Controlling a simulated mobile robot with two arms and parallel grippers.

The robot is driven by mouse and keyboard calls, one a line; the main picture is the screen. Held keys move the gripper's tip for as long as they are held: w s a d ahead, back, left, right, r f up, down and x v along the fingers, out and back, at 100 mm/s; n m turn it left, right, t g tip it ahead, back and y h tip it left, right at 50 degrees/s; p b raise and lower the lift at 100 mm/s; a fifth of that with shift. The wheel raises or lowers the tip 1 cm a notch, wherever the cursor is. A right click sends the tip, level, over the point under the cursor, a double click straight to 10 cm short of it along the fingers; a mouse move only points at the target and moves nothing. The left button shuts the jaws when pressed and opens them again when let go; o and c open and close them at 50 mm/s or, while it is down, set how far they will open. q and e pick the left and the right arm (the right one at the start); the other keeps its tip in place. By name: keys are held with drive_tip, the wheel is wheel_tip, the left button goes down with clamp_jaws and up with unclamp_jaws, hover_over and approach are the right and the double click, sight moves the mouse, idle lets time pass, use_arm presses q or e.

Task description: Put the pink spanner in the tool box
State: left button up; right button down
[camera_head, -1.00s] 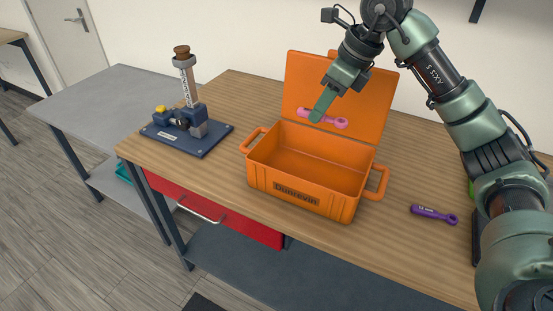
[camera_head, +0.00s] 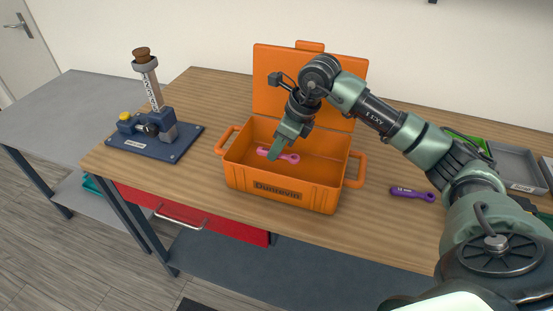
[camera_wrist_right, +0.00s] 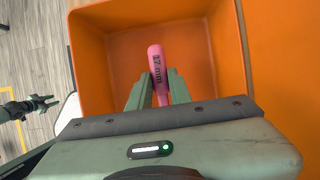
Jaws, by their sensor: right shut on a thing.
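The pink spanner (camera_head: 290,158), marked 17 mm, is held in my right gripper (camera_head: 273,153). The gripper is shut on it. Both are low in the opening of the orange tool box (camera_head: 282,192), whose lid (camera_head: 310,85) stands open at the back. In the right wrist view the pink spanner (camera_wrist_right: 156,65) points away between the fingers, with orange walls around it. I cannot tell whether it touches the box floor. What looks like my left gripper (camera_wrist_right: 35,105) shows small at the left of the right wrist view, its jaw state unclear.
A purple spanner (camera_head: 412,194) lies on the wooden table right of the box. A blue stand (camera_head: 155,140) with a tall post is at left. A grey tray (camera_head: 515,168) and a green item are at the far right. Bare wood lies between stand and box.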

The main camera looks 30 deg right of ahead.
sight(276, 170)
wheel_tip(276, 170, down, 5)
drive_tip(key=shift+r+p, duration=0.2)
drive_tip(key=shift+p, duration=0.1)
drive_tip(key=shift+f, duration=0.2)
drive_tip(key=c, duration=1.3)
unclamp_jaws()
drive_tip(key=shift+r, duration=0.1)
drive_tip(key=shift+r, duration=0.25)
drive_tip(key=b+v, duration=0.1)
drive_tip(key=v, duration=1)
drive_tip(key=shift+s+r, duration=0.15)
drive_tip(key=shift+r, duration=0.2)
